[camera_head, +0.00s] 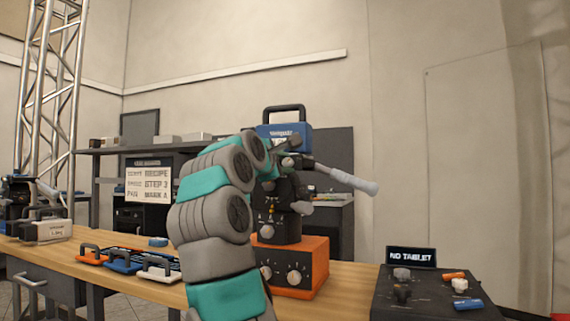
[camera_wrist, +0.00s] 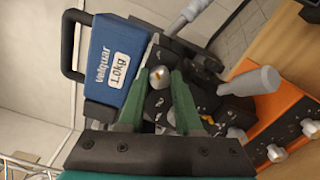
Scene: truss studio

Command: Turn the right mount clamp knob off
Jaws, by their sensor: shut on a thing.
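A black mount head (camera_head: 278,218) stands on an orange box (camera_head: 318,258) on the wooden bench. I cannot tell the knob's turn angle. In the head view my arm hides most of the gripper and the knob. A blue 1.0kg weight block (camera_head: 285,136) with a black handle sits on top of the mount; it also shows beside my fingers in the wrist view (camera_wrist: 117,62).
A grey pan handle (camera_head: 347,180) sticks out to the right of the mount. The orange box has silver knobs. A black panel (camera_head: 430,298) with several coloured pieces and a "NO TABLET" sign (camera_head: 411,257) is at right. Several small handled weights (camera_head: 125,262) lie left on the bench.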

